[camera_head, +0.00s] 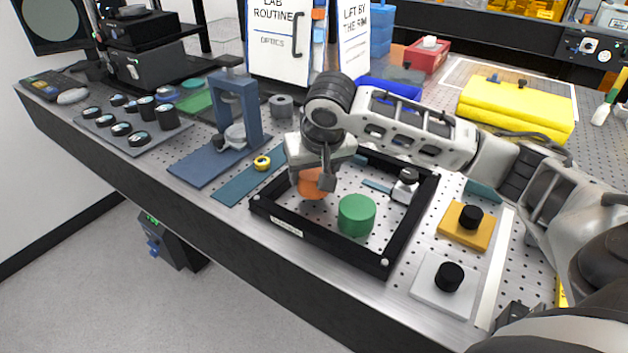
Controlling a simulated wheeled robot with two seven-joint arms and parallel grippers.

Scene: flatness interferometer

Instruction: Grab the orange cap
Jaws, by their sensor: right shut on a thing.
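The orange cap (311,188) is in the black frame (320,242) on the perforated bench, in the left part of the frame's inside. My right gripper (314,182) comes down on it from above and is shut on it, with its fingers hiding part of the cap. I cannot tell whether the cap still touches the bench. A green cap (356,215) stands just to the right and nearer, apart from the gripper. My left gripper does not show.
A small silver fixture (405,186) sits at the frame's right. A blue stand (238,118) and a yellow ring (262,163) are to the left. Yellow (466,226) and white (443,284) plates with black knobs lie right. A folded yellow cloth (516,106) lies behind.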

